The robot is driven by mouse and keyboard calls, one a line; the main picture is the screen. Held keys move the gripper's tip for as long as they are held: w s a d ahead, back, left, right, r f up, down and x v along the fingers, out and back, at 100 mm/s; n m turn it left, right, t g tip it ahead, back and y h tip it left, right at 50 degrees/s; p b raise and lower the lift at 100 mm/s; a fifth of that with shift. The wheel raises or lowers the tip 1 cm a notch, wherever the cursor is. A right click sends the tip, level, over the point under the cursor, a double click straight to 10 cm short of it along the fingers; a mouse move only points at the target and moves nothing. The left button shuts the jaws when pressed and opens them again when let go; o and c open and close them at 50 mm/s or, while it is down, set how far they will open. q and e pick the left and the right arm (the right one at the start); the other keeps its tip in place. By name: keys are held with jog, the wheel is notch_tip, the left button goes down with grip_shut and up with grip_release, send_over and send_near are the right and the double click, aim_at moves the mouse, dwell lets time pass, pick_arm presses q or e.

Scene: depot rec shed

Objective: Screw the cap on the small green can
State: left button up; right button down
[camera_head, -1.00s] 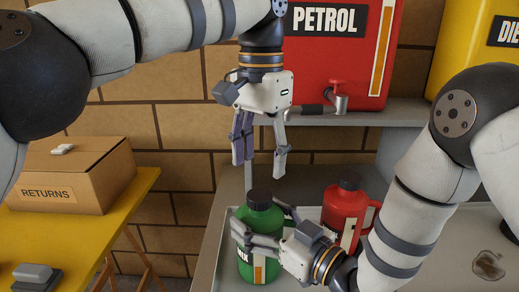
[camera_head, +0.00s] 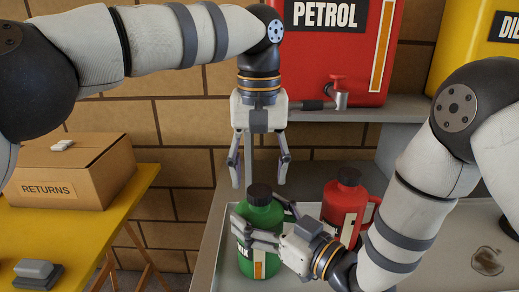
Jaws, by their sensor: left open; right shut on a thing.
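The small green can (camera_head: 252,218) stands upright in a pale tray (camera_head: 217,240), with a label partly hidden by my fingers. Its black cap (camera_head: 259,193) sits on top of the neck; how tightly it is seated I cannot tell. My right gripper (camera_head: 262,226) is shut around the can's body from the right. My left gripper (camera_head: 258,183) points down, open and empty, with its fingertips just above and to either side of the cap in the picture. No contact between them is visible.
A red can (camera_head: 341,205) with a dark cap stands just right of the green one. A red petrol tank (camera_head: 334,62) with a tap (camera_head: 339,92) sits on the grey shelf behind. A returns box (camera_head: 65,172) rests on a yellow table (camera_head: 80,237) at left.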

aim_at(260, 190)
pick_arm(q)
jog(key=shift+f, duration=1.7)
jog(key=c, duration=1.2)
jog(key=m, duration=1.2)
jog(key=o, duration=1.3)
jog(key=shift+c, duration=0.2)
